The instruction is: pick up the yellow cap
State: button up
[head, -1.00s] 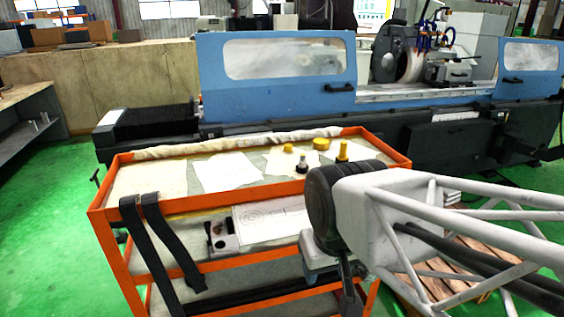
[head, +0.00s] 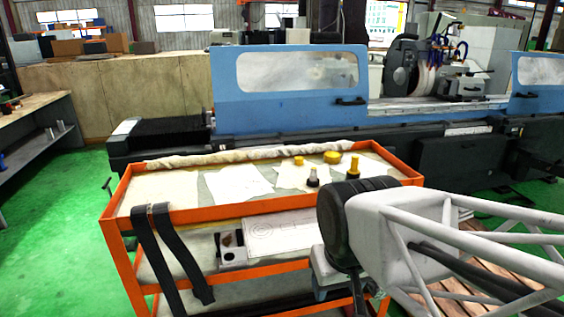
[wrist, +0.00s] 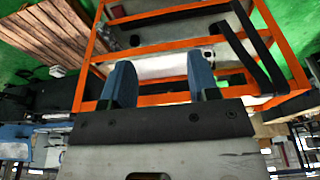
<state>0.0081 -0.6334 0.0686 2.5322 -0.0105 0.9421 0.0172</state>
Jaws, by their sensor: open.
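A flat, wide yellow cap (head: 332,157) lies on the top tray of the orange cart, towards its back right. A smaller yellow piece (head: 299,160) sits to its left. A taller yellow piece (head: 353,166) on a dark base stands to its right, and a dark piece with a light top (head: 312,177) stands in front. My gripper (wrist: 161,82) shows two blue-grey fingers, open with nothing between them, in the wrist view. The cart's frame and lower shelf lie beyond the fingers there. I cannot make out the yellow pieces in the wrist view.
The orange cart (head: 240,212) has raised rims and dark straps (head: 170,255) hanging over its front left. White sheets (head: 236,180) lie on its tray. The blue grinder (head: 290,90) stands close behind. Green floor (head: 65,215) is clear at the left.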

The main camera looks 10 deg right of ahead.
jog(key=o, duration=0.3)
jog(key=w+d+r+m, duration=0.15)
jog(key=w+r, duration=0.25)
jog(key=w, duration=0.6)
jog(key=w+d+r+m, duration=0.1)
jog(key=w+r+m, duration=0.25)
jog(key=w, duration=0.65)
jog(key=m+g, duration=0.3)
jog(key=m, duration=0.7)
send_over(300, 158)
notch_tip(300, 158, down, 12)
jog(key=shift+s+a+r, duration=0.1)
jog(key=shift+s+a, duration=0.05)
jog(key=shift+w+f, duration=0.2)
jog(key=shift+w, duration=0.05)
